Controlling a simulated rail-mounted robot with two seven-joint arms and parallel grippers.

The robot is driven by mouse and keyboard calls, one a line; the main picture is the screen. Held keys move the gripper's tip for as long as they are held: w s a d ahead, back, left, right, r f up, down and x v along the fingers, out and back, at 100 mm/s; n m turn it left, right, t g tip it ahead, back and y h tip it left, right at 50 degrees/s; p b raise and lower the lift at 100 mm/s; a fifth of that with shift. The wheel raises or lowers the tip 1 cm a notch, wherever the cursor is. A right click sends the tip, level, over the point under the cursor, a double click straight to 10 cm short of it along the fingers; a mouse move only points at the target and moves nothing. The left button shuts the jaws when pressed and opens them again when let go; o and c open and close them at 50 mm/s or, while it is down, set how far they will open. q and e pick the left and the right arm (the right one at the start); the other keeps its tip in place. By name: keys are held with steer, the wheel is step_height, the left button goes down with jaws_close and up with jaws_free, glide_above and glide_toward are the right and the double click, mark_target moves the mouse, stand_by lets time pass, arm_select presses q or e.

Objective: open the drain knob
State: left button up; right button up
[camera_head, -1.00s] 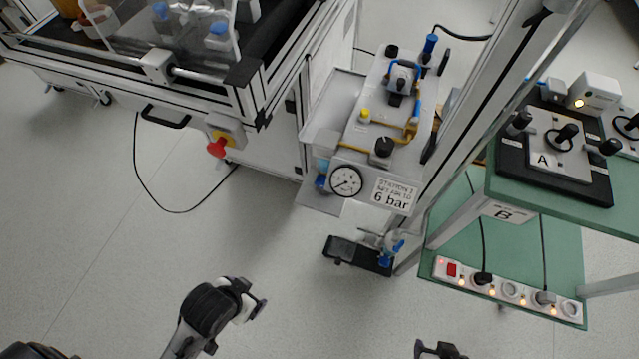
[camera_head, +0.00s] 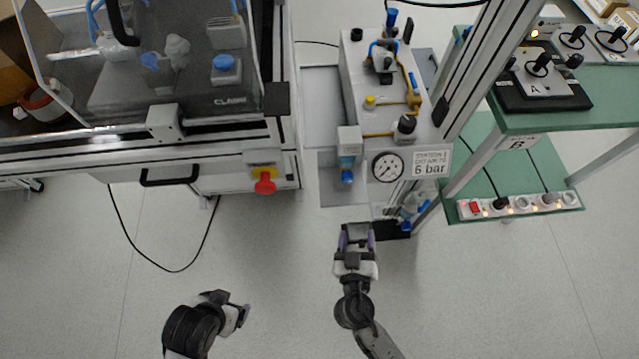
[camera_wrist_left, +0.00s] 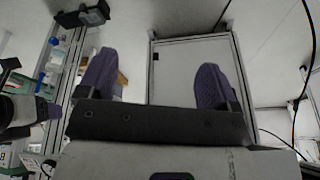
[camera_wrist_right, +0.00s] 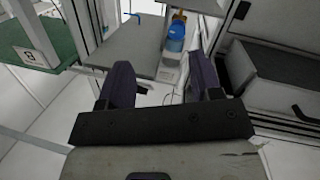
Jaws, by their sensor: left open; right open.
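The pneumatic station has a grey filter unit (camera_head: 348,140) on its front left, with a blue part (camera_head: 347,176) at its lower end. I take this blue part for the drain knob, but it is small and I cannot tell its setting. My right gripper (camera_head: 356,232) is open and empty, in front of and below the blue part, apart from it. In the right wrist view a blue bowl (camera_wrist_right: 175,38) shows beyond and between the open fingers (camera_wrist_right: 160,82). My left gripper (camera_head: 240,310) is open and empty, low over the floor, away from the station.
A pressure gauge (camera_head: 388,167) and a "6 bar" sign (camera_head: 431,164) sit right of the filter. A red knob (camera_head: 265,184) juts from the cabinet at left. A green table (camera_head: 560,100) with a power strip (camera_head: 520,205) stands at right. The floor in front is clear.

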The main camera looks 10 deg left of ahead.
steer(key=a+r+y, duration=0.1)
steer(key=y, duration=0.1)
steer(key=m+y, duration=0.2)
steer(key=m, duration=0.1)
glide_toward(348, 181)
steer(key=w, duration=0.3)
steer(key=shift+t, duration=0.4)
steer(key=w, duration=0.1)
steer(key=w+a, duration=0.1)
steer(key=w, duration=0.1)
steer(key=w+a+b, duration=0.1)
steer(key=shift+w+a+f, duration=0.1)
steer(key=shift+w+f, duration=0.1)
steer(key=shift+f, duration=0.2)
steer(key=shift+w+m, duration=0.3)
steer(key=shift+w, duration=0.55)
arm_select(q)
steer(key=d, duration=0.1)
steer(key=d+f, duration=0.1)
steer(key=d, duration=0.1)
steer(key=shift+w+f, duration=0.2)
steer(key=shift+w, duration=0.1)
arm_select(e)
steer(key=shift+a, duration=0.1)
arm_select(q)
steer(key=shift+a, duration=0.1)
